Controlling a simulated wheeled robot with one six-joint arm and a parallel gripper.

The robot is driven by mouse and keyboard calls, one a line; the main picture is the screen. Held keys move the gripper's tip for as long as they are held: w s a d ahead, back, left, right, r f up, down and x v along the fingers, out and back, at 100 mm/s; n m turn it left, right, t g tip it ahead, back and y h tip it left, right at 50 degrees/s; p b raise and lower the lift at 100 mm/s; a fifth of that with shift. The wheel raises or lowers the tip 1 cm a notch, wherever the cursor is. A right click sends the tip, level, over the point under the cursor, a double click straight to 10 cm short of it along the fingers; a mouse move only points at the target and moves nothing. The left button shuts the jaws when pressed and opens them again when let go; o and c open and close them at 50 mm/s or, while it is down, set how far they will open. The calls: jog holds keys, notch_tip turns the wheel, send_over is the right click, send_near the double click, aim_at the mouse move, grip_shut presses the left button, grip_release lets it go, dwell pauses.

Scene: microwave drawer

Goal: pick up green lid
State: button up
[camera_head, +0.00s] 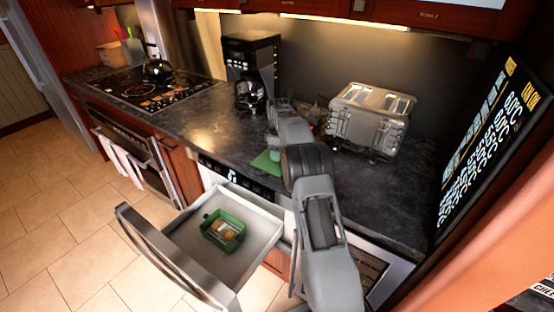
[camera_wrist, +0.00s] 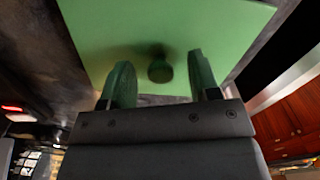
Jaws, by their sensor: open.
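The green lid (camera_head: 265,163) lies on the dark countertop near its front edge, left of my arm in the head view, which hides part of it. In the wrist view the green lid (camera_wrist: 110,35) fills the upper middle, with a round dark green knob (camera_wrist: 160,71) on it. My gripper (camera_wrist: 159,75) is open, with one green finger on each side of the knob. I cannot tell whether the fingers touch the lid. In the head view the gripper is mostly hidden by my arm.
The microwave drawer (camera_head: 262,226) is pulled open below the counter. A green container (camera_head: 223,230) with food sits inside it. A toaster (camera_head: 370,115) stands to the right on the counter, and a coffee maker (camera_head: 250,62) stands behind. A stove (camera_head: 150,88) is at the left.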

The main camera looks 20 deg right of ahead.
jog(key=shift+f, duration=0.45)
jog(key=shift+c, duration=0.5)
jog(key=c, duration=0.9)
